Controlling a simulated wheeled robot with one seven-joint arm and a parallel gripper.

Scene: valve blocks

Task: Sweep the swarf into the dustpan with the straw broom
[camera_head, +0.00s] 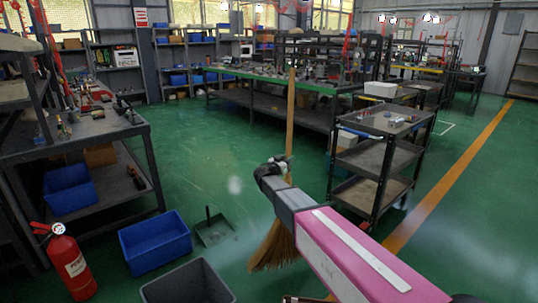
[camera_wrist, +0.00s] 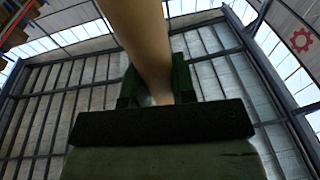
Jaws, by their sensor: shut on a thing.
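The straw broom (camera_head: 290,112) stands nearly upright, its long wooden handle rising above my gripper (camera_head: 287,175). Its straw bristles (camera_head: 272,250) hang below my arm, at or close to the green floor; contact is unclear. My gripper is shut on the broom handle. In the wrist view the handle (camera_wrist: 138,40) runs up between the two dark fingers of my gripper (camera_wrist: 155,90). The dark dustpan (camera_head: 214,232) lies on the floor left of the bristles, its short handle upright. I cannot make out the swarf; my arm hides part of the floor.
A blue bin (camera_head: 155,242) and a grey bin (camera_head: 188,284) stand left of and in front of the dustpan. A red fire extinguisher (camera_head: 72,262) is at far left. A shelf cart (camera_head: 378,165) stands behind my arm. Open green floor lies behind the dustpan.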

